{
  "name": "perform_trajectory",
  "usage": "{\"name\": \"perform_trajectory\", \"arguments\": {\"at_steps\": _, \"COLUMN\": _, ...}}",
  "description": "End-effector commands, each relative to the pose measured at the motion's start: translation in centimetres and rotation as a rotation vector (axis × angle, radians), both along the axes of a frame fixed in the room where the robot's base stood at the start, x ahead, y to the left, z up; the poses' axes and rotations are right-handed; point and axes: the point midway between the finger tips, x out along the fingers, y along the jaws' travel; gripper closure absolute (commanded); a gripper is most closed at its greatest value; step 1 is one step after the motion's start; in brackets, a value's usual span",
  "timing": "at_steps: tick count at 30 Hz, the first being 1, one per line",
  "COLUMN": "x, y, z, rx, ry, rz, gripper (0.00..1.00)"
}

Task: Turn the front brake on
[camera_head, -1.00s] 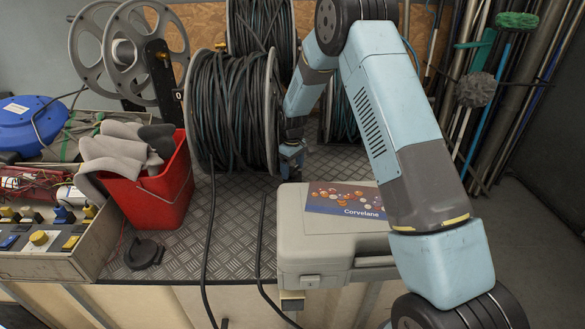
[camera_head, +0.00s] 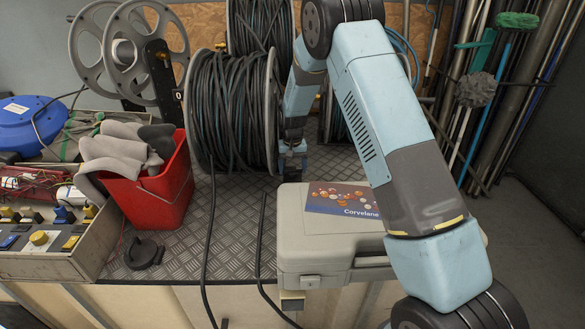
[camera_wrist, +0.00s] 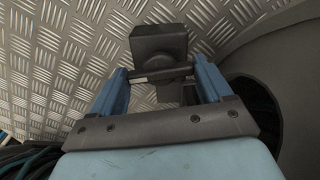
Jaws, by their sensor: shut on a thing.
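The front hose reel (camera_head: 232,110), wound with dark hose between grey flanges, stands on the metal bench. My gripper (camera_head: 291,160) is low at the reel's right flange. In the wrist view my gripper (camera_wrist: 165,78) has its two blue fingers closed on a dark part with a block-shaped end, which looks like the front brake (camera_wrist: 160,50). The brake is beside the reel's curved flange, which shows at the right of the wrist view. In the head view my gripper and arm hide the brake, so I cannot tell its setting.
A grey case (camera_head: 290,235) with a Corvelane label stands in front of my gripper. A red bucket (camera_head: 150,200) with grey gloves is left of the reel. Another reel (camera_head: 258,25) stands behind. Loose hose hangs over the bench's front edge.

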Motion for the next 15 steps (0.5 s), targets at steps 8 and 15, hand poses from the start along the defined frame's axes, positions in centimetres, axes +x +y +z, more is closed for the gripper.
{"name": "perform_trajectory", "arguments": {"at_steps": 8, "x": 0.28, "y": 0.04, "z": 0.22, "rx": 0.002, "ry": -0.008, "rz": -0.060, "gripper": 0.52}}
{"name": "perform_trajectory", "arguments": {"at_steps": 15, "x": 0.29, "y": 0.03, "z": 0.23, "rx": 0.002, "ry": -0.008, "rz": -0.068, "gripper": 0.52}}
